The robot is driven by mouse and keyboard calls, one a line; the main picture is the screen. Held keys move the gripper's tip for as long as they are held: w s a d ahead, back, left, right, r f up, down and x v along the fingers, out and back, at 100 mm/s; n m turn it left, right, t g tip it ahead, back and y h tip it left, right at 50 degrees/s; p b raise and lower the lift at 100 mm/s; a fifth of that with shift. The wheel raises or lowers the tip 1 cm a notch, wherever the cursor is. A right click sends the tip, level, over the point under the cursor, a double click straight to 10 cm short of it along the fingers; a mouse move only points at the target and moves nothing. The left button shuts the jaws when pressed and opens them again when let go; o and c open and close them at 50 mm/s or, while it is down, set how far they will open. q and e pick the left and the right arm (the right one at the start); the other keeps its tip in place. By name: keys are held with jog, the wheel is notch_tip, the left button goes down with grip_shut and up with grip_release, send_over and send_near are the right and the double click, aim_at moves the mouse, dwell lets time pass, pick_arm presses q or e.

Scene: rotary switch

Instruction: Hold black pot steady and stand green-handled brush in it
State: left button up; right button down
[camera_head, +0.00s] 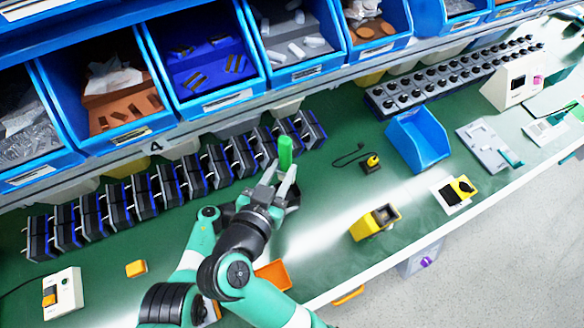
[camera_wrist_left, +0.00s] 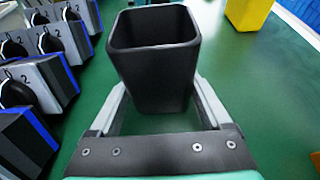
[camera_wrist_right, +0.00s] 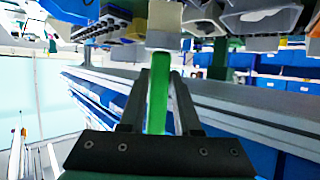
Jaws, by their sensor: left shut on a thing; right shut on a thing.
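The black pot (camera_wrist_left: 155,65) fills the middle of the left wrist view, square-mouthed and seen from above its rim. My left gripper (camera_wrist_left: 157,100) is shut on it, with a finger along each side. No brush shows in its dark inside. The green-handled brush (camera_wrist_right: 158,100) is held between the fingers of my right gripper (camera_wrist_right: 160,85). A pale part shows at the handle's far end. In the head view the green handle (camera_head: 285,152) stands above the close-set grippers. The pot is mostly hidden there among dark gripper parts.
A row of dark switch boxes (camera_head: 140,195) runs along the back left. A black and yellow piece (camera_head: 371,163) with a cable, a yellow box (camera_head: 375,222) and a blue bin (camera_head: 418,140) lie to the right. An orange tray (camera_head: 272,274) is near the front. Blue bins line the shelf.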

notch_tip(320, 180, down, 13)
jog(key=shift+f, duration=0.2)
dwell(1.0)
jog(key=c, duration=0.5)
grip_release()
jog(key=shift+c, duration=0.2)
jog(key=shift+s, duration=0.1)
jog(key=v, duration=0.7)
jog(key=shift+s, duration=0.15)
jog(key=shift+r, duration=0.1)
